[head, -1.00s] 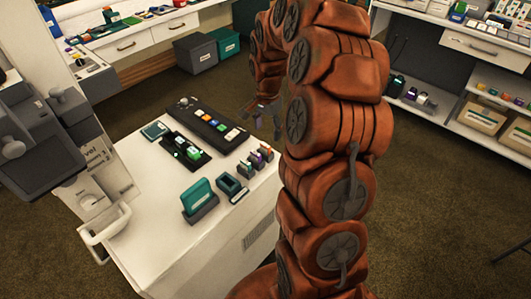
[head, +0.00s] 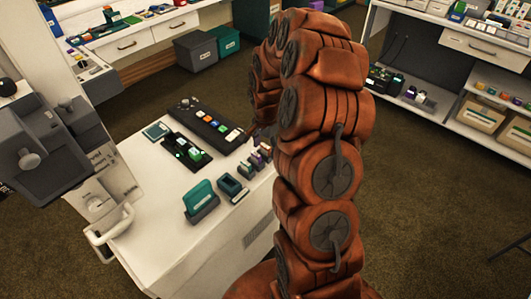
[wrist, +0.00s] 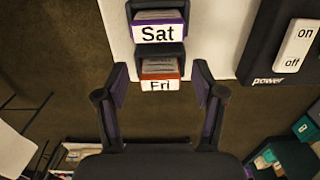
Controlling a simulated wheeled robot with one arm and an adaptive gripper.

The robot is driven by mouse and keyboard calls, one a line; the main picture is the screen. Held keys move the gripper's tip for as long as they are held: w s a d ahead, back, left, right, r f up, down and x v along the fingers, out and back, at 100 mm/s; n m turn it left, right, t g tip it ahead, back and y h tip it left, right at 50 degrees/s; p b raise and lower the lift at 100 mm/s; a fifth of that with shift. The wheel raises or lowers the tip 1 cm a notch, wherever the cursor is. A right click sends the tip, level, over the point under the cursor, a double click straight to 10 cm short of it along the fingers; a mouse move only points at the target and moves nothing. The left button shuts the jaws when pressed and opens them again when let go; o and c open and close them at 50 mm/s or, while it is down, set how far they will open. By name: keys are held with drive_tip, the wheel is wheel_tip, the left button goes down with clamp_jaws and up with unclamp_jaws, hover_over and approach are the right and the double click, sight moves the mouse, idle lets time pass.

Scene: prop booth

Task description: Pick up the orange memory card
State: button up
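The orange memory card (wrist: 161,76), with a white label reading "Fri", stands in a dark holder in the wrist view. It is the end one of a row at the edge of the white cart top. My gripper (wrist: 157,69) is open, with one finger on each side of the orange card and visible gaps between. It holds nothing. A purple card (wrist: 158,31) labelled "Sat" stands just beyond it in its own holder. In the head view the row of holders (head: 246,168) shows small at the cart's right edge, and my arm hides my gripper.
The white cart (head: 165,228) also bears a black panel (head: 208,122) with coloured buttons, a dark tray (head: 185,152), a teal card in a stand (head: 200,197) and an empty-looking dark holder (head: 231,187). In the wrist view a power switch (wrist: 298,46) lies to the right.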

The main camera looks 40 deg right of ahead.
drive_tip(key=c, duration=1.1)
drive_tip(key=shift+c, duration=0.2)
